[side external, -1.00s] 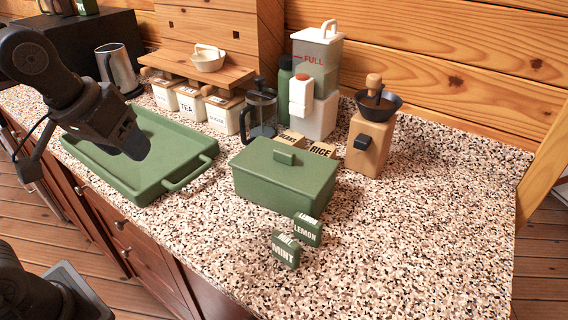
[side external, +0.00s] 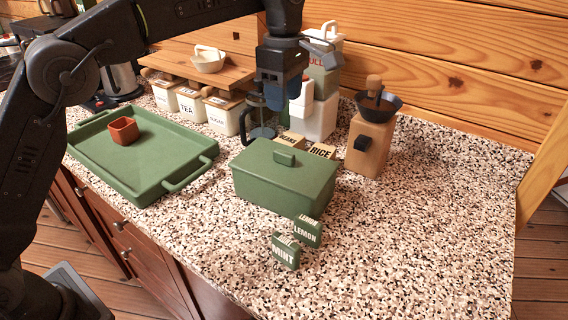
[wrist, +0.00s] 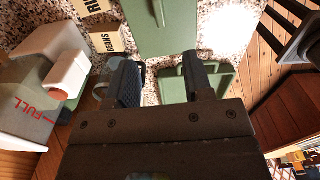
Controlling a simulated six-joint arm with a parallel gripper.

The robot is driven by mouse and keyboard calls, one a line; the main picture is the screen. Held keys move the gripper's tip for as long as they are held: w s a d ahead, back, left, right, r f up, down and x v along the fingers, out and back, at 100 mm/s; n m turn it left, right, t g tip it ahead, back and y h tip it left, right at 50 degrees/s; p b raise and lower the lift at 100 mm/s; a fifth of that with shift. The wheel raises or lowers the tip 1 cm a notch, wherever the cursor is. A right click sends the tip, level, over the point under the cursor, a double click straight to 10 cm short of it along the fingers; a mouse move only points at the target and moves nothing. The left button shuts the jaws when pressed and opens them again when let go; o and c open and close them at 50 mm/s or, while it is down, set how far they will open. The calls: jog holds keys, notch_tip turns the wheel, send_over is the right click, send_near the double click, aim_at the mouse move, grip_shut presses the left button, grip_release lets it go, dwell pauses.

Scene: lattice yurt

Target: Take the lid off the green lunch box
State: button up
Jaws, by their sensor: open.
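The green lunch box (side external: 275,190) stands on the speckled counter with its lid (side external: 300,165) on. A small raised handle (side external: 284,157) sits at the middle of the lid. My gripper (side external: 280,108) is open and empty, pointing down behind and above the box, near the French press and the white dispenser. In the wrist view my gripper (wrist: 160,76) shows both fingers apart with nothing between them. The box lid (wrist: 175,35) and its handle (wrist: 157,12) show at the top of that view.
A green tray (side external: 150,188) with a terracotta pot (side external: 123,130) lies left of the box. Mint (side external: 285,251) and lemon (side external: 307,231) tins stand in front. A French press (side external: 259,132), dispenser (side external: 321,118) and grinder (side external: 368,145) stand behind. The counter's right side is clear.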

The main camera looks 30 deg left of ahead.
aim_at(284, 152)
notch_tip(284, 152, down, 14)
jog(key=shift+r, duration=0.15)
dwell(0.5)
jog(key=shift+c, duration=0.3)
grip_shut()
